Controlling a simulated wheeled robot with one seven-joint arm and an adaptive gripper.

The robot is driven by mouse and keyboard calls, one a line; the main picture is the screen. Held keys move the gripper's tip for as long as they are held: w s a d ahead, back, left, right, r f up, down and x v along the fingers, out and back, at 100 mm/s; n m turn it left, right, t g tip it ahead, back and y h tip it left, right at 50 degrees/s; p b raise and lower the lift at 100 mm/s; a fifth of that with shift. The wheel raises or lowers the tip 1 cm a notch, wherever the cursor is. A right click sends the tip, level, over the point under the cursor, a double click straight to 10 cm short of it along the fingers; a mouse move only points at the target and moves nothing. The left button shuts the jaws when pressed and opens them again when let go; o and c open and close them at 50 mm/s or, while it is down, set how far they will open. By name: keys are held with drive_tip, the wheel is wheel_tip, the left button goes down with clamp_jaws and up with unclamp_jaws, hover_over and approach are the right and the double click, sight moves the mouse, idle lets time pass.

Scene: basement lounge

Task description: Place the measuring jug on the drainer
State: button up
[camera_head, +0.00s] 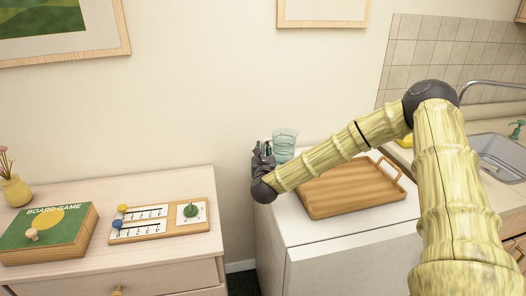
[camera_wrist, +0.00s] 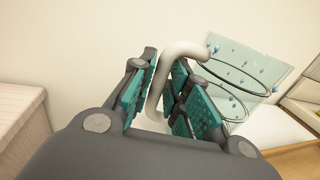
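The measuring jug (camera_head: 286,143) is a clear bluish vessel at the back left of the white cabinet top (camera_head: 300,233). In the wrist view, its glass body (camera_wrist: 245,75) shows at right, with blue specks and dark rims, and looks tilted by the camera angle. My gripper (camera_head: 264,150) is at the jug's left side. In the wrist view, the teal pads of my gripper (camera_wrist: 165,78) are on both sides of the jug's thick pale handle (camera_wrist: 184,47) and look closed on it. The jug's base is partly hidden, so contact with the cabinet is unclear. No drainer is clearly recognisable; a steel sink (camera_head: 500,157) is at far right.
A wooden tray (camera_head: 345,205) with raised handles lies on the cabinet, right of the jug and under my forearm. A yellow object (camera_head: 405,141) and a tap (camera_head: 490,84) are farther right. A dresser (camera_head: 165,255) with a board game (camera_head: 50,232) and toy board stands left, across a gap.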

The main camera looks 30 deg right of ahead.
drive_tip(key=shift+o, duration=0.8)
drive_tip(key=shift+r, duration=0.15)
